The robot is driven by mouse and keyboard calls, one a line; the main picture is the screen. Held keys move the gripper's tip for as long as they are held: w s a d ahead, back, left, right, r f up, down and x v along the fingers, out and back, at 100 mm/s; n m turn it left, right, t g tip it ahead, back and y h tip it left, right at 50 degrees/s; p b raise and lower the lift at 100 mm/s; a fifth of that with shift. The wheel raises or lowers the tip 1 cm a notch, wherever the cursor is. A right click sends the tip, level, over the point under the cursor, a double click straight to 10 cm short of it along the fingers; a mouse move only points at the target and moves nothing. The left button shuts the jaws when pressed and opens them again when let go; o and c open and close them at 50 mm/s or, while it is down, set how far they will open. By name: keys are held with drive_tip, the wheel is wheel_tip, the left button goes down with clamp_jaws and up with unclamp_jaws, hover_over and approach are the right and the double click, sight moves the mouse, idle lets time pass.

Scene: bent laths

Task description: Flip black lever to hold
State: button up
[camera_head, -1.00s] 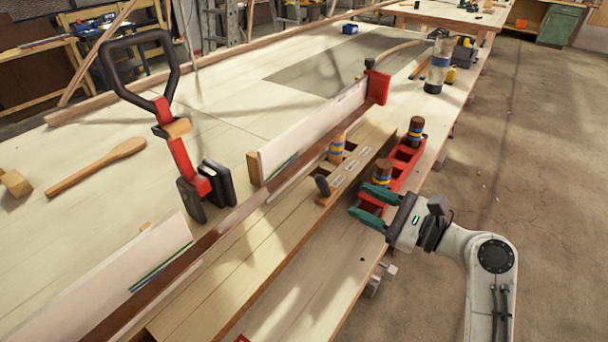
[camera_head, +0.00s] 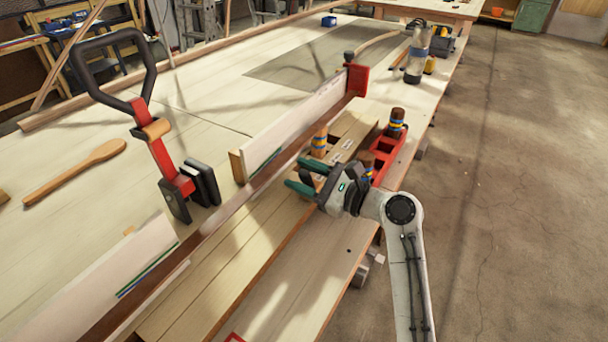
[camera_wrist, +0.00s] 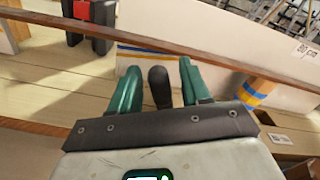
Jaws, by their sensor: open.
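The black lever (camera_wrist: 159,86) has a rounded dark head and stands between the two green fingers of my gripper (camera_wrist: 157,90) in the wrist view, with a gap on each side. In the head view my gripper (camera_head: 306,176) is over the wooden bench strip, its open fingers around the dark lever, which they mostly hide. Small printed labels (camera_head: 346,144) lie on the strip, too small to read. One label also shows in the wrist view (camera_wrist: 281,138).
A white board (camera_head: 295,125) stands upright just behind the lever. A wooden peg with blue and yellow bands (camera_head: 319,143) is close by on the right. A red tray (camera_head: 384,150) holds similar pegs. A red clamp (camera_head: 162,160) stands at left. The front plank is clear.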

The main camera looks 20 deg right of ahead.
drive_tip(key=shift+c, duration=0.2)
clamp_jaws()
idle(0.4)
